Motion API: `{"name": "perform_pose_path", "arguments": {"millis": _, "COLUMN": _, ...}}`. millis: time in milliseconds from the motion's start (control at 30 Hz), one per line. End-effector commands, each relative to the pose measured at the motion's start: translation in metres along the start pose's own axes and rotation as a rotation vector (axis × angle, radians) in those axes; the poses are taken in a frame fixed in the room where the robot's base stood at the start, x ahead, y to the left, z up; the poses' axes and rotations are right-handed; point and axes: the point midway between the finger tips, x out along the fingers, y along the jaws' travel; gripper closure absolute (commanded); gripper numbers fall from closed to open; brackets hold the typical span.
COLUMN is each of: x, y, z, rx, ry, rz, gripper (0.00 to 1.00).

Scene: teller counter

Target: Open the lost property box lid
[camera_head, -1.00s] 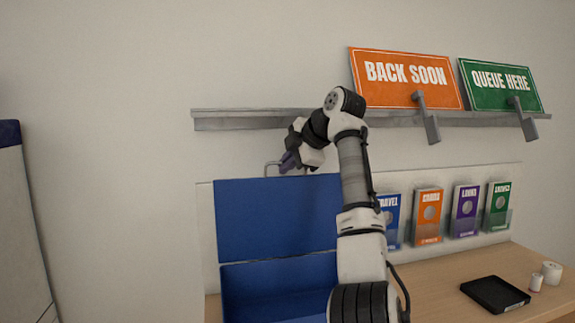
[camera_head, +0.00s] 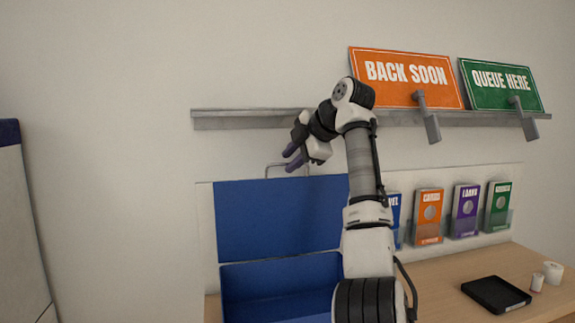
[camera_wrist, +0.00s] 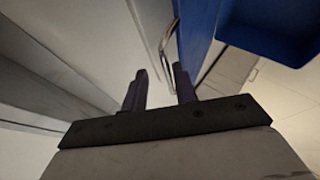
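The blue lost property box (camera_head: 275,280) stands on the counter, partly hidden by my arm. Its blue lid (camera_head: 270,222) is raised, standing about upright at the back. A metal handle (camera_head: 272,168) shows at the lid's top edge. In the wrist view the handle (camera_wrist: 167,45) is beyond the fingertips, beside the lid (camera_wrist: 195,35), with the open box (camera_wrist: 270,25) at the upper right. My gripper (camera_head: 292,158) is just above the lid's top edge, near the handle. In the wrist view the fingers of my gripper (camera_wrist: 160,80) are apart with nothing between them.
A grey wall shelf (camera_head: 245,120) runs close behind and above my gripper, holding an orange sign (camera_head: 405,90) and a green sign (camera_head: 500,88). Leaflet holders (camera_head: 428,222) stand to the right. A black tray (camera_head: 494,294) lies on the counter (camera_head: 440,285).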

Motion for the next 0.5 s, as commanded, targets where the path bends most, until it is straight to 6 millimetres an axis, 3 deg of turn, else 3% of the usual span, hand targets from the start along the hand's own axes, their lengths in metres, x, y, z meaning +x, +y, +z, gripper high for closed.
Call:
{"name": "perform_pose_path", "arguments": {"millis": 300, "x": -0.075, "y": 0.001, "z": 0.0, "rx": 0.001, "ry": -0.002, "rz": 0.004, "gripper": 0.72}}
{"name": "perform_pose_path", "arguments": {"millis": 500, "x": -0.104, "y": 0.001, "z": 0.001, "rx": 0.001, "ry": -0.002, "rz": 0.002, "gripper": 0.72}}
